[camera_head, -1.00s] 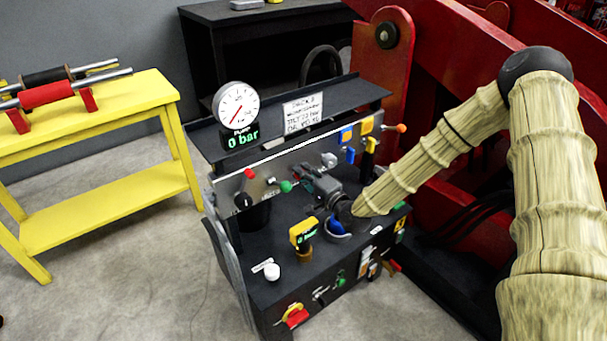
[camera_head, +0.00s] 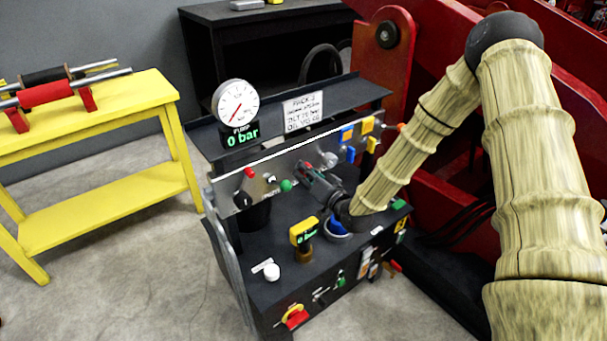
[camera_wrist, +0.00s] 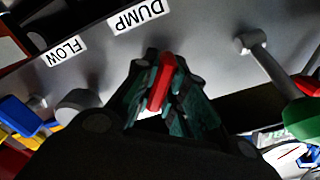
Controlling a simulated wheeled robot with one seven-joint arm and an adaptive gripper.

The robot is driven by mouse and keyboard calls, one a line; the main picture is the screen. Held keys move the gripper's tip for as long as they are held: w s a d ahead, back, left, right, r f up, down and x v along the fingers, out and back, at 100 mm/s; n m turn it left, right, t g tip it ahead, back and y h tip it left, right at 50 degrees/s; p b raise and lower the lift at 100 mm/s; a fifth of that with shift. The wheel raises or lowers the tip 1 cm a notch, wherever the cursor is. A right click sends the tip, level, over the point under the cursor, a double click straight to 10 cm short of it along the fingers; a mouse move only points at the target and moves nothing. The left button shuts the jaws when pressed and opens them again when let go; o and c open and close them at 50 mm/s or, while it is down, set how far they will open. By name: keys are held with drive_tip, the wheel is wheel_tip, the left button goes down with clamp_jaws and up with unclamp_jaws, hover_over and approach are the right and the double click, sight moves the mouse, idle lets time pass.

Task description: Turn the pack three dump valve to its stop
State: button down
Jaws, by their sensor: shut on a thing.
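The dump valve's red lever (camera_wrist: 161,84) stands between the finger pads of my gripper (camera_wrist: 166,72) in the wrist view. The white DUMP label (camera_wrist: 141,15) is on the grey panel just beyond it, upside down in this view. My gripper is shut on the lever. In the head view my gripper (camera_head: 306,174) reaches in from the right to the front panel of the black console (camera_head: 262,214). There the fingers hide most of the lever, and its exact angle cannot be told.
A pressure gauge (camera_head: 236,103) stands above a display reading 0 bar. A green knob (camera_head: 286,185), a red-topped lever (camera_head: 249,173) and blue and yellow handles (camera_head: 349,134) flank my gripper. A yellow meter (camera_head: 303,231) stands in front.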

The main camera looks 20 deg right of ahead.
drive_tip(key=n, duration=0.3)
drive_tip(key=shift+f+n, duration=0.1)
drive_tip(key=shift+n, duration=0.3)
drive_tip(key=shift+n+b, duration=0.45)
drive_tip(key=shift+n, duration=1.35)
drive_tip(key=c, duration=1.5)
unclamp_jaws()
drive_tip(key=shift+o, duration=0.2)
drive_tip(key=v, duration=1.2)
